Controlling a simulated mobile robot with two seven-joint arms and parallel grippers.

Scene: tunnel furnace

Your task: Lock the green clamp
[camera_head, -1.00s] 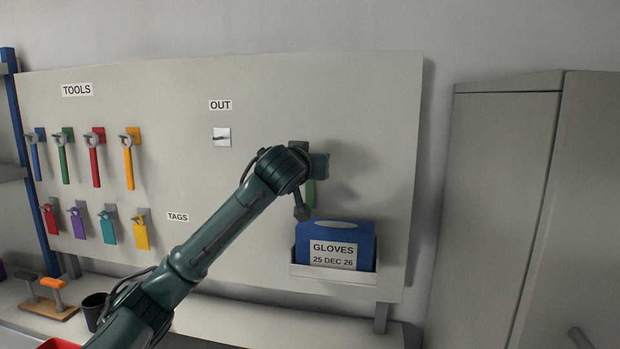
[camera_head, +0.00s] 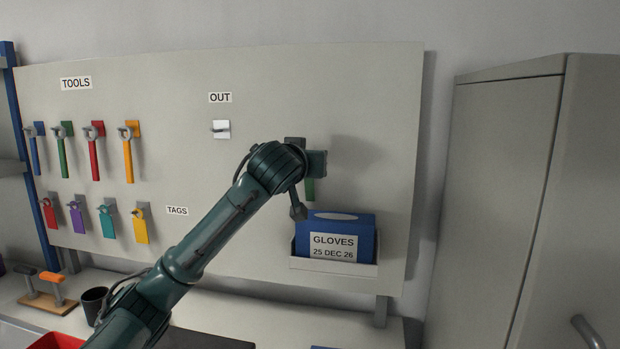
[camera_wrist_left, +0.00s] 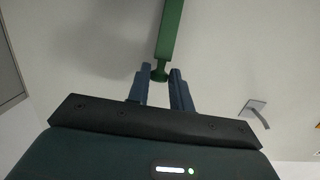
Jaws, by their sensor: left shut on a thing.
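In the head view my left wrist is at the board above the glove box and hides the fingertips. A short green piece (camera_head: 310,189) shows just below the wrist, and a dark grey bracket (camera_head: 295,142) shows just above it. I cannot tell from this side whether the green part is a clamp or another green tool. My right gripper is not in view.
The pegboard (camera_head: 370,110) carries several coloured tools (camera_head: 129,158) and tags (camera_head: 140,226) at left. A hook plate (camera_head: 221,129) sits under the OUT label. The blue glove box (camera_head: 335,225) is close below my wrist. A grey cabinet (camera_head: 495,190) stands at right.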

